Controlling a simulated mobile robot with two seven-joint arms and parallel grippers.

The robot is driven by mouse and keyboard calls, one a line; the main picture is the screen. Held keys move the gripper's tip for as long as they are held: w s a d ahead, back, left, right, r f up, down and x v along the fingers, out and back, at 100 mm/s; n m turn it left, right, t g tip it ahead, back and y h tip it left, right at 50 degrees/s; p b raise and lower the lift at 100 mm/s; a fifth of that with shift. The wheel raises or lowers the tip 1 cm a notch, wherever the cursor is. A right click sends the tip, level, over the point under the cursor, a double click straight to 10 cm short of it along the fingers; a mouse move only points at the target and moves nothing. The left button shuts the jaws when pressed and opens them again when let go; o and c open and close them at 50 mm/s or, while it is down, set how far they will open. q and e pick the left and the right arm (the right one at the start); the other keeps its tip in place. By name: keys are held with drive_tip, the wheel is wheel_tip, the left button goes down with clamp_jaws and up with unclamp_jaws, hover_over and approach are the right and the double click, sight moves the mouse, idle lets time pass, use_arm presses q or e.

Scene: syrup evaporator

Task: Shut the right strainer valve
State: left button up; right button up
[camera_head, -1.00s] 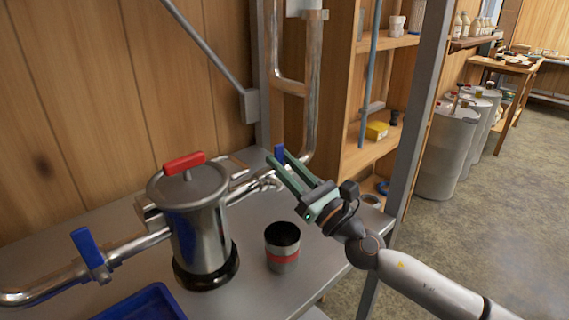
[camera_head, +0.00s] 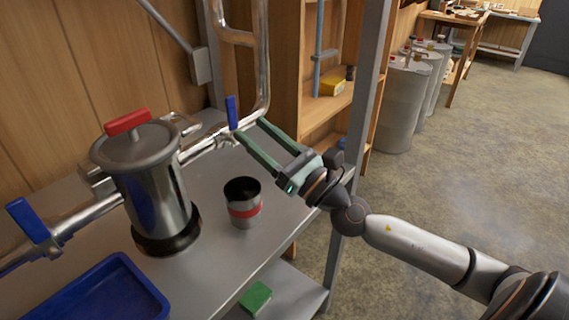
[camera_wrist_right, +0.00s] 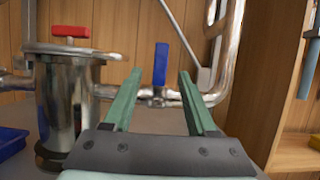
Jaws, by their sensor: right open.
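The right strainer valve has a blue handle (camera_head: 232,112) that stands upright on the steel pipe right of the strainer. In the right wrist view this handle (camera_wrist_right: 161,64) shows between and beyond the two fingers. My right gripper (camera_head: 250,132) is open, its green fingers pointing at the valve, with nothing between them that I can see held. Whether a finger touches the handle, I cannot tell. The steel strainer (camera_head: 150,185) with a red lid handle stands on the bench. The left valve's blue handle (camera_head: 28,220) is tilted. My left gripper is out of view.
A steel cup with a red band (camera_head: 243,208) stands on the bench (camera_head: 215,255) below the gripper. A blue tray (camera_head: 105,295) lies at the front left. A grey post (camera_head: 357,130) rises right of the gripper, by a wooden shelf. A green block (camera_head: 256,297) lies below.

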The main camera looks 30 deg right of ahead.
drive_tip(key=b+v, duration=0.3)
drive_tip(key=v, duration=0.4)
idle(0.6)
drive_tip(key=shift+s, duration=0.1)
